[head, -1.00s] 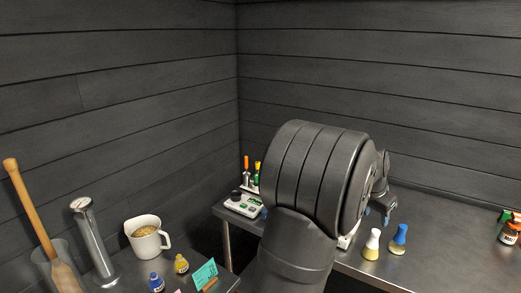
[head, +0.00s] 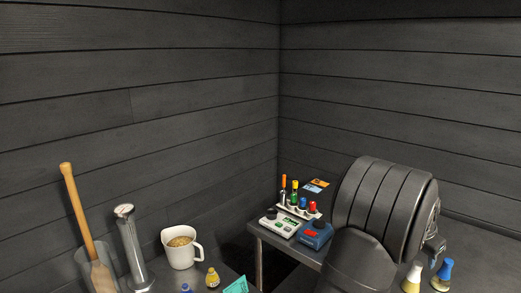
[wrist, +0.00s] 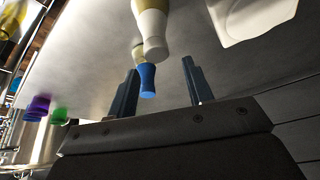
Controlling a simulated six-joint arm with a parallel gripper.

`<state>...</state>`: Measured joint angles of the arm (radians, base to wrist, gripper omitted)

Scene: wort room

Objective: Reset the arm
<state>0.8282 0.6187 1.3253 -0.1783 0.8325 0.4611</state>
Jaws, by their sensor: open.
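My gripper (wrist: 159,66) is open and empty in the wrist view, its two dark blue fingers apart. A flask with a blue stopper (wrist: 147,80) shows between the fingers in that picture, beyond them and apart from them as far as I can tell. A flask with a white stopper (wrist: 152,25) is beside it. In the head view the blue-stoppered flask (head: 442,275) and the white-stoppered flask (head: 412,277) stand on the right bench. My upper arm hides part of that bench, and only a little of my gripper end shows behind it, above the flasks.
A rack of coloured-handled tools (head: 299,209), a white device (head: 280,223) and a blue device (head: 314,234) are left of my arm. The left bench holds a jug (head: 181,250), a metal cylinder (head: 133,248) and a wooden paddle (head: 77,212). Dark plank walls close the corner.

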